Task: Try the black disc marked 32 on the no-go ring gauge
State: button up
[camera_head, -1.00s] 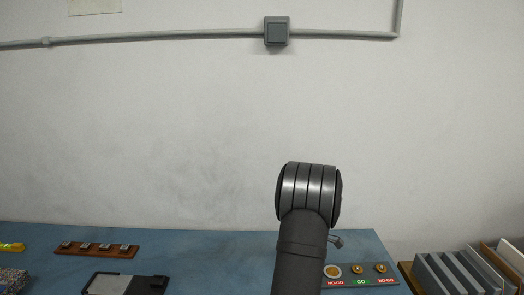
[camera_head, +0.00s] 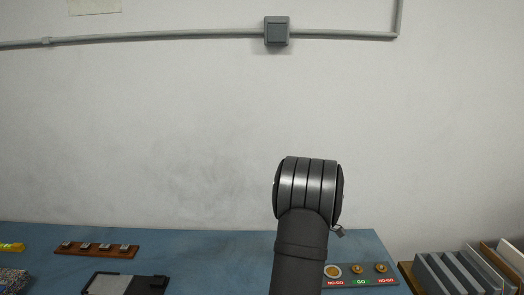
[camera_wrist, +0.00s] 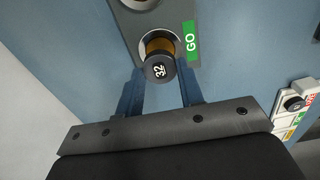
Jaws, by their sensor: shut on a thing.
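The black disc marked 32 (camera_wrist: 159,70) is in the wrist view, its white number facing the camera. It sits between the fingertips of my gripper (camera_wrist: 160,73), which is shut on it. Behind it are a brass-coloured cylinder and the grey gauge plate (camera_wrist: 127,24) with a green GO label (camera_wrist: 190,42). I cannot tell whether disc and plate touch. My arm hides my gripper there.
A brown rack (camera_head: 95,251) with several small pieces lies at the left of the blue bench (camera_head: 210,255). A black and grey device (camera_head: 125,284) lies nearer. Grey upright plates (camera_head: 465,272) stand at the right. A white panel (camera_wrist: 295,105) shows at the wrist view's right.

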jog(key=shift+r, duration=0.35)
jog(key=d, duration=0.6)
jog(key=d+r, duration=0.1)
jog(key=d, duration=0.2)
jog(key=shift+a, duration=0.1)
